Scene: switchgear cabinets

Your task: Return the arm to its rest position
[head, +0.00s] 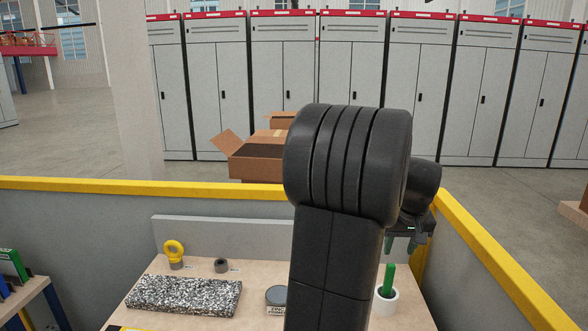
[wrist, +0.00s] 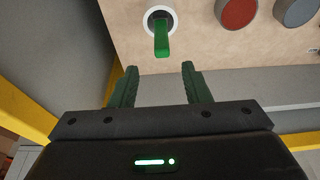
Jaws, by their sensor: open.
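My gripper (head: 401,243) is at the right side of the head view, raised above the work table, partly hidden behind my own black arm. In the wrist view my gripper (wrist: 158,78) has its two green fingers spread apart with nothing between them. A green peg-like piece (head: 389,279) stands in a white round holder (head: 385,302) on the table below the gripper. In the wrist view the green piece (wrist: 162,38) is beyond the fingertips and apart from them. My arm's large upper joint fills the middle of the head view.
The table (head: 160,272) holds a speckled block (head: 184,295), a yellow ring piece (head: 174,251), a small dark ring (head: 222,265) and a round tin (head: 277,300). Yellow-topped walls (head: 90,184) surround it. An open cardboard box (head: 255,165) and grey cabinets (head: 284,85) stand behind.

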